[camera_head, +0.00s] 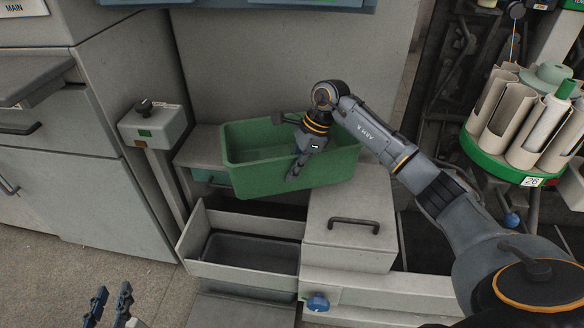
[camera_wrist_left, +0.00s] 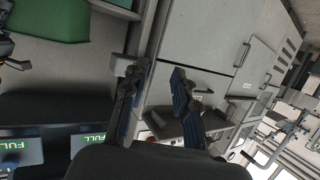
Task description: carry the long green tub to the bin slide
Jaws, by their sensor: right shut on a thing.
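The long green tub (camera_head: 245,178) is in the middle of the head view, nearly level, over a grey cabinet top and an open drawer-like grey bay (camera_head: 232,272). I cannot tell whether it touches the cabinet. My right gripper (camera_head: 292,150) is shut on the tub, with its fingers at the tub's near side. A green surface, probably the tub (camera_wrist_left: 62,22), shows at the top left of the left wrist view. My left gripper (camera_head: 110,298) is low at the left, apart from the tub. Its fingers stand apart and empty in the left wrist view (camera_wrist_left: 162,74). I cannot tell which part is the bin slide.
A grey lidded box with a black handle (camera_head: 352,226) stands right of the bay. A control post (camera_head: 152,126) stands left of the tub. Grey cabinets (camera_head: 75,190) fill the left. Floor shows at lower left.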

